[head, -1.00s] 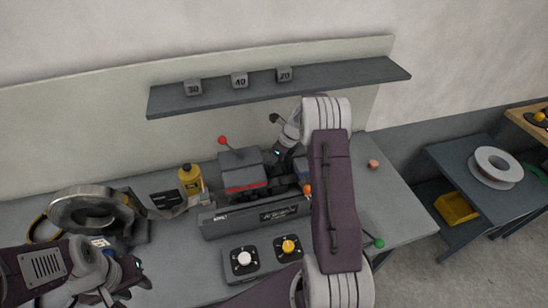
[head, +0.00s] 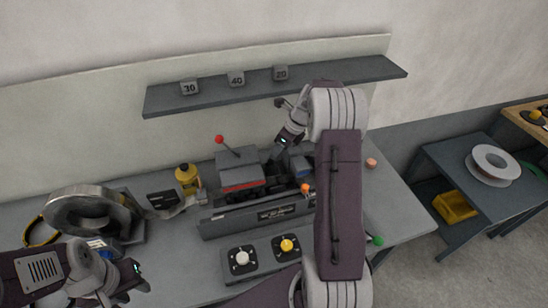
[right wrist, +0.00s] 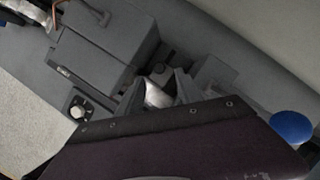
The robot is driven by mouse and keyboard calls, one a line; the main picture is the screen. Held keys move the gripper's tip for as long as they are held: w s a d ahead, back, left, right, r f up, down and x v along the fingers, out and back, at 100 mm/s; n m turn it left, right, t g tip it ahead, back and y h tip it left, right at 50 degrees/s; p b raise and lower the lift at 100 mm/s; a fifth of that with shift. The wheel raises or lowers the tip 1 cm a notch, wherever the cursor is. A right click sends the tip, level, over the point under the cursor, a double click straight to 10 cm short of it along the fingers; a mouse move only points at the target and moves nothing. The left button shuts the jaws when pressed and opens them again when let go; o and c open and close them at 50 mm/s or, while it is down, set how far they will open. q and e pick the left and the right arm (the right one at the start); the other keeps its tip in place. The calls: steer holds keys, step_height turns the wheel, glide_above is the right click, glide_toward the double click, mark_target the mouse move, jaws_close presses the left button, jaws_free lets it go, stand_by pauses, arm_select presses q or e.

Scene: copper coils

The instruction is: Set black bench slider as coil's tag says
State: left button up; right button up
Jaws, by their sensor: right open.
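A wide metal coil (head: 88,208) stands at the left of the bench. A small pale label (head: 97,243) shows below it, too small to read. The bench machine (head: 240,178) has a dark box with a red band and a red-balled lever. A long dark rail (head: 255,217) runs in front; I cannot tell which part is the black slider. My right gripper (head: 276,154) is open just above the machine's right part; it also shows in the right wrist view (right wrist: 160,84), partly hidden by my arm. My left gripper (head: 136,278) is at the lower left, its jaws unclear.
A wall shelf (head: 330,77) holds blocks marked 30, 40 and 20. A yellow bottle (head: 188,178) stands beside the machine. A white knob (head: 242,258) and a yellow knob (head: 287,246) are in front. A side table (head: 455,165) with a white spool stands right.

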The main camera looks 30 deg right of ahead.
mark_target(272, 161)
arm_select(q)
steer(key=shift+f, duration=0.15)
arm_select(e)
steer(key=shift+v, duration=1.1)
steer(key=shift+w+f+b, duration=0.1)
steer(key=shift+f+b, duration=0.5)
steer(key=shift+b, duration=0.35)
steer(key=p+x, duration=0.2)
steer(key=x, duration=0.6)
steer(key=shift+a, duration=0.1)
steer(key=shift+f, duration=0.2)
arm_select(q)
steer(key=shift+s+a, duration=0.15)
steer(key=shift+s, duration=0.25)
